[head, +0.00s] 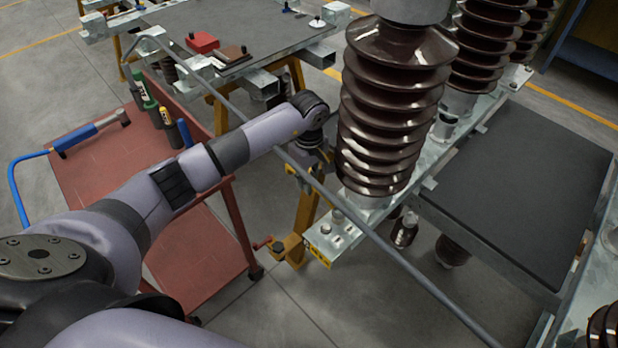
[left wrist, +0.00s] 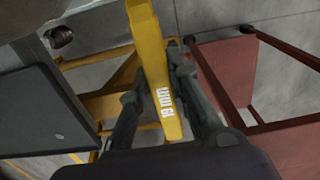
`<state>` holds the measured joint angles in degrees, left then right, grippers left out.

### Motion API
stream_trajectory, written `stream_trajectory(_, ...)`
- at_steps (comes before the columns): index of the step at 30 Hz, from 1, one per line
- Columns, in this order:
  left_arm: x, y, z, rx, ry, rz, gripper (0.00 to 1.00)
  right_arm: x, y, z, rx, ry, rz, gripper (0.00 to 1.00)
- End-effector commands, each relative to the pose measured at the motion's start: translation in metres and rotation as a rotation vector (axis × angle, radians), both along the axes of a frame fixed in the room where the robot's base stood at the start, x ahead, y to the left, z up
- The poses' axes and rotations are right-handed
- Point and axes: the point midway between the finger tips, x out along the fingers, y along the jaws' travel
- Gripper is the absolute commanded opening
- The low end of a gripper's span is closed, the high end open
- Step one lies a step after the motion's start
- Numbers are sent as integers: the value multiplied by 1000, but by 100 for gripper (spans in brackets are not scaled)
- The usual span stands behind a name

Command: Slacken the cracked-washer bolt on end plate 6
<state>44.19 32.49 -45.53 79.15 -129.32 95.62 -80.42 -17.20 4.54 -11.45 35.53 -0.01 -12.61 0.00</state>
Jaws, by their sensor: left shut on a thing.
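My left gripper (left wrist: 160,110) is shut on a yellow spanner (left wrist: 158,75) marked "19 mm" in the left wrist view. Its shaft runs up between the fingers and its far end is out of frame. In the head view the left gripper (head: 314,152) is beside the big brown insulator, partly behind a grey rod. A galvanised end plate (head: 335,238) with bolts and a yellow label (head: 319,257) lies below and right of the gripper, apart from it. The label's number and any cracked washer are too small to tell. My right gripper is not in view.
Brown ribbed insulators (head: 395,110) stand close on the right. A long grey rod (head: 375,235) crosses diagonally in front. A red trolley (head: 105,165) with a blue-handled tool (head: 90,133) and bottles stands left. A yellow trestle (head: 305,222) is beneath the frame. Floor at the bottom centre is clear.

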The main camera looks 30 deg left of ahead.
Motion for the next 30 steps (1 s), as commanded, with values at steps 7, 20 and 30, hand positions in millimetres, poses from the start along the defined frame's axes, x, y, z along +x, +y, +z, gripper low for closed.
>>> stream_trajectory(7, -1, 0, 0, -1, -2, -1, 0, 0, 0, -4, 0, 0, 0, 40)
stream_trajectory(20, -1, 0, 0, 1, -1, -1, 0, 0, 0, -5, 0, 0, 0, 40)
stream_trajectory(30, 0, 0, 1, 0, -1, 0, 0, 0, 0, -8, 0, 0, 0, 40)
